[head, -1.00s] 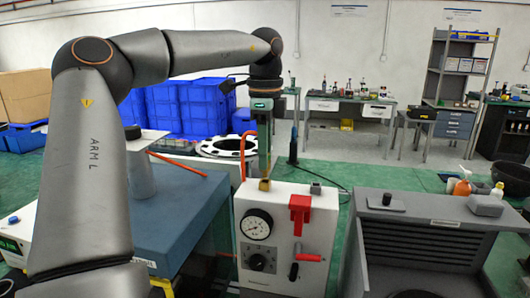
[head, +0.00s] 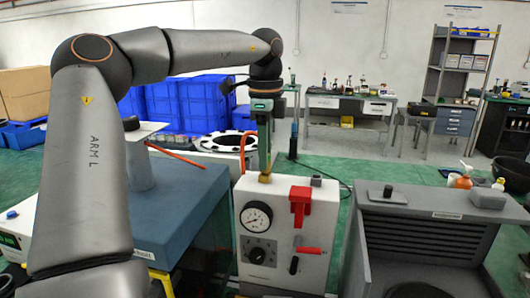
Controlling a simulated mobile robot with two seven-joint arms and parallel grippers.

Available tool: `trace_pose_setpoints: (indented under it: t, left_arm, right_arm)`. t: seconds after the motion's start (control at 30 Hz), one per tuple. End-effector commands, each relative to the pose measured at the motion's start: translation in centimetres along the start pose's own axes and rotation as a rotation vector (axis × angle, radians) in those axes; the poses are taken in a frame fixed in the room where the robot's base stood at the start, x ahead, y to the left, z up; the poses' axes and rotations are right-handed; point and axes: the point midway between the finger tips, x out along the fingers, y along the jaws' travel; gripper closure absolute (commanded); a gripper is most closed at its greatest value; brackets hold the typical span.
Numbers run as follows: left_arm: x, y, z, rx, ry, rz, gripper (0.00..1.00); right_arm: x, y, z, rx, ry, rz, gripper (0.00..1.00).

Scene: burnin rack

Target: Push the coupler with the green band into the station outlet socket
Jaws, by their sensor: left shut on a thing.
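My left gripper (head: 265,165) points straight down over the top of the white station box (head: 285,235). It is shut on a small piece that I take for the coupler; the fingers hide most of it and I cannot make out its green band. A brass-coloured fitting (head: 265,178) shows at the fingertips, on the box's top edge. I cannot tell whether it is the coupler or the outlet socket, or how deep any insertion is. An orange hose (head: 243,150) arches up beside the gripper on its left. My right gripper is not in view.
The station front has a round gauge (head: 256,217), a black knob (head: 257,255), a red bracket (head: 300,200) and a red lever (head: 308,250). A blue block (head: 180,215) stands at left. A grey cabinet (head: 430,215) stands close at right.

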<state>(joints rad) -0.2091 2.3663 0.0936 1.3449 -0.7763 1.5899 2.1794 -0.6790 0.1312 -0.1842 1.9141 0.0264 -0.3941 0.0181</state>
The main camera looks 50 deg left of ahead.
Motion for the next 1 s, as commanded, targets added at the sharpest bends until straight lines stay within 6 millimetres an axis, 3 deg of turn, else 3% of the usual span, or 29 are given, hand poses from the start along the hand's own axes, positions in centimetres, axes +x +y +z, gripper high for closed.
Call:
trace_pose_setpoints:
  t: [0.13, 0.17, 0.47, 0.77, 0.87, 1.0]
  left_arm:
    - [0.4, 0.0, 0.0, -0.001, 0.001, -0.002, 1.0]
    - [0.4, 0.0, 0.0, -0.001, 0.001, -0.002, 0.71]
    - [0.3, 0.0, 0.0, -0.001, 0.001, -0.002, 0.37]
    - [0.1, -0.1, 0.0, -0.001, 0.0, -0.003, 0.37]
    - [-0.9, -0.1, 0.0, -0.002, 0.001, -0.005, 0.37]
    - [-3.6, -0.1, 0.0, -0.003, -0.001, -0.007, 0.37]
  right_arm:
    - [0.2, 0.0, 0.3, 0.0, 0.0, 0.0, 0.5]
    - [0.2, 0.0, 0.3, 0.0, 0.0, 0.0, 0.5]
    - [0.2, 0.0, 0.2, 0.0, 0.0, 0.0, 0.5]
    - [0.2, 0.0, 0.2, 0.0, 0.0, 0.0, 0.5]
    - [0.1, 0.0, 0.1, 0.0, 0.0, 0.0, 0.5]
    - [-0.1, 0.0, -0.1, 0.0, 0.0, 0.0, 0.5]
